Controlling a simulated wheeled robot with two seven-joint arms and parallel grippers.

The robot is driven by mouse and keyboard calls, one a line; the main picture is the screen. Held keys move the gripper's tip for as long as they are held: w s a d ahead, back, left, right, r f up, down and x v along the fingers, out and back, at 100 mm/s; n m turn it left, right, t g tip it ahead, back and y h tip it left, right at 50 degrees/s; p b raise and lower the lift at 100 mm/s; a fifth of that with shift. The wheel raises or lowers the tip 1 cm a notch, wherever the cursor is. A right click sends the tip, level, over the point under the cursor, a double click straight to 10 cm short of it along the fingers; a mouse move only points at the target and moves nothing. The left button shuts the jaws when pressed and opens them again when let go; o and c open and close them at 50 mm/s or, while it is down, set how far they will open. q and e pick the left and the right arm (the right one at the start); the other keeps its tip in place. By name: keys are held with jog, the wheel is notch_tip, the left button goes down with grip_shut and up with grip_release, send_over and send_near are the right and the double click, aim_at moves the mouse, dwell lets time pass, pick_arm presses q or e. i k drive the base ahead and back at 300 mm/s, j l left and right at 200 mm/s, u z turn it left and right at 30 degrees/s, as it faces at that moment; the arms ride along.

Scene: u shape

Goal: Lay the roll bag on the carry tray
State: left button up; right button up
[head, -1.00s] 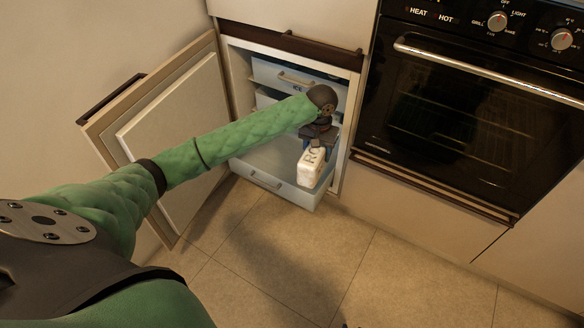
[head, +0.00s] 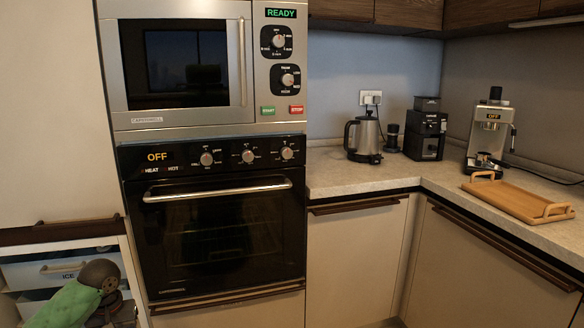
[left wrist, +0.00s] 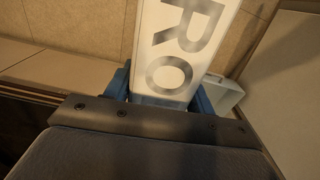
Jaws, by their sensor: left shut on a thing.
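The roll bag (left wrist: 168,45) is a white block with large grey letters reading "RO". In the left wrist view it stands between the blue fingers of my left gripper (left wrist: 164,92), which is shut on it. In the head view only the wrist end of my left arm shows at the bottom left, in front of the open freezer compartment; the bag is out of that picture. The carry tray (head: 515,201) is flat light wood with two raised handles. It lies on the right-hand counter, far from my left gripper, with nothing on it. My right gripper is not in view.
A coffee machine (head: 490,135) stands behind the tray. A grinder (head: 426,130) and a steel kettle (head: 364,138) stand in the corner. The oven (head: 215,215) and microwave (head: 185,65) separate the freezer drawers (head: 60,268) from the counter. The counter (head: 440,180) is clear left of the tray.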

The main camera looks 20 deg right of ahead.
aim_at(513, 202)
jog(key=z, duration=1.35)
jog(key=k+l, duration=0.05)
jog(key=l, duration=0.05)
